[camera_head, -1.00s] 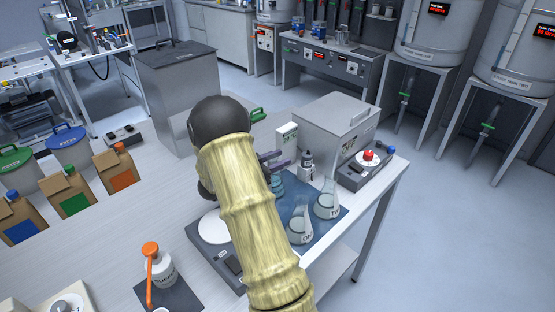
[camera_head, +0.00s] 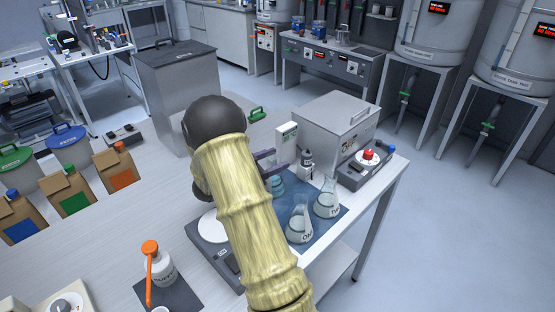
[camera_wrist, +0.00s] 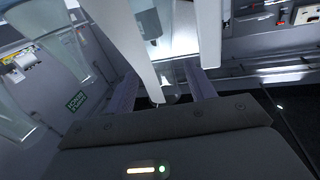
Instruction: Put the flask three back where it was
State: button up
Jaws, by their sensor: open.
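Two clear conical flasks stand upright on the blue mat (camera_head: 325,228): one marked ONE (camera_head: 300,226) and one marked TWO (camera_head: 327,200). A third glass flask (camera_head: 277,185) shows in part on the mat's far left, partly hidden by my arm. I cannot read its label, but it is likely flask three. My gripper (camera_head: 270,162) is near and just above this flask, with purple-grey fingers. In the wrist view the fingers (camera_wrist: 161,82) stand apart, and I see nothing clearly held between them.
A balance with a round white pan (camera_head: 213,226) sits left of the mat, partly behind my arm. A small dark-capped bottle (camera_head: 306,165), a white-and-green device (camera_head: 286,138), a grey lidded box (camera_head: 337,125) and a red-button unit (camera_head: 368,157) crowd the far side.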

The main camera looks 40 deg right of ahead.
jog(key=a, duration=0.6)
jog(key=shift+w+b, duration=0.4)
jog(key=w+a+r+n+t+y+p, duration=0.25)
jog(key=w+a+n+t+y, duration=0.2)
jog(key=w+n+t, duration=0.35)
jog(key=a+r+n+t+y+p, duration=0.2)
jog(key=a+n+t+y, duration=0.2)
jog(key=a+y, duration=0.45)
jog(key=s+a+n+g+y+p, duration=0.1)
jog(key=s+a+n+g+y, duration=0.1)
jog(key=s, duration=0.9)
jog(key=s+a+n+g+y+p, duration=0.2)
jog(key=s+a+n+g, duration=0.3)
jog(key=s, duration=0.6)
jog(key=a+n, duration=0.1)
jog(key=a, duration=0.1)
jog(key=shift+s+a+f+y, duration=0.3)
jog(key=shift+f+y, duration=0.05)
jog(key=shift+y, duration=0.05)
